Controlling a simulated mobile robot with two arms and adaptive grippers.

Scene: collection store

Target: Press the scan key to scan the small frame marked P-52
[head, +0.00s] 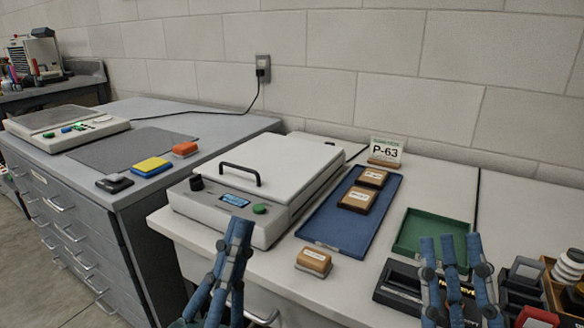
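A flatbed scanner (262,175) with its pale lid down stands on the white table. Its front panel has a small lit display (235,200), a green key (260,208) and a black knob (196,183). A small wooden frame (313,261) lies on the table in front of the scanner; its label is too small to read, so I cannot tell which is P-52. Whether anything is under the lid is hidden. My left gripper (239,228) is below and left of the green key, its fingers close together. My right gripper (451,246) is at lower right, fingers spread, seemingly empty.
A blue tray (322,228) holds two more small frames beside a sign (386,152) reading P-63. A green tray (430,232) and black boxes (402,280) are at right. A grey cabinet (75,190) at left bears another device (66,126) and coloured blocks.

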